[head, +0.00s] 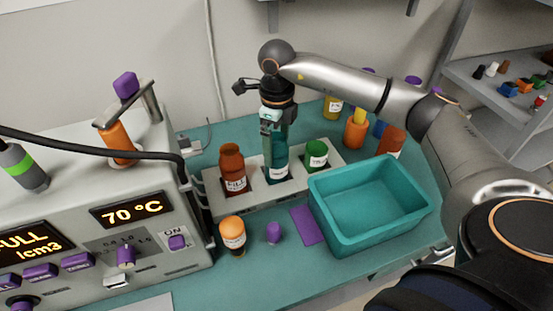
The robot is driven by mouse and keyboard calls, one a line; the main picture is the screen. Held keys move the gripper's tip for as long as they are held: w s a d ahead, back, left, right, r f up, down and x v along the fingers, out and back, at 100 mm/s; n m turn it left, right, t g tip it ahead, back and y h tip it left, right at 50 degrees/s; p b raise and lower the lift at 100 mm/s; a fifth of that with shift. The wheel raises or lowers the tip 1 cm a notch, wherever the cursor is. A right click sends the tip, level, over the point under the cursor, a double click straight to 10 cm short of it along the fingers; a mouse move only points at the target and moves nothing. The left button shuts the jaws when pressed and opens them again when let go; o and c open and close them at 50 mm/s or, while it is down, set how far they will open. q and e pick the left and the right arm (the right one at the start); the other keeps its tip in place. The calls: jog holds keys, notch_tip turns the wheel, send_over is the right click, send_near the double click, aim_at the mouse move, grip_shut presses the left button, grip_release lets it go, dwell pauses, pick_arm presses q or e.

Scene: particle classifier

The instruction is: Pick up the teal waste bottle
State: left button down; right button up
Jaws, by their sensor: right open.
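The teal waste bottle (278,171) stands upright in the middle place of a white rack, between a red-brown bottle (232,168) and a green bottle (316,154). My right gripper (275,150) points down over it, its open fingers at the bottle's upper part. The fingers hide the bottle's top, and I cannot tell whether they touch it. My left gripper is not in view.
A teal tray (340,238) stands right of the rack (213,197). The machine (140,235) fills the left. Several bottles stand behind the tray.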

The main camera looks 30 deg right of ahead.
notch_tip(320, 180, down, 3)
jog(key=shift+f, duration=0.15)
jog(key=shift+w, duration=0.1)
grip_shut()
dwell(0.8)
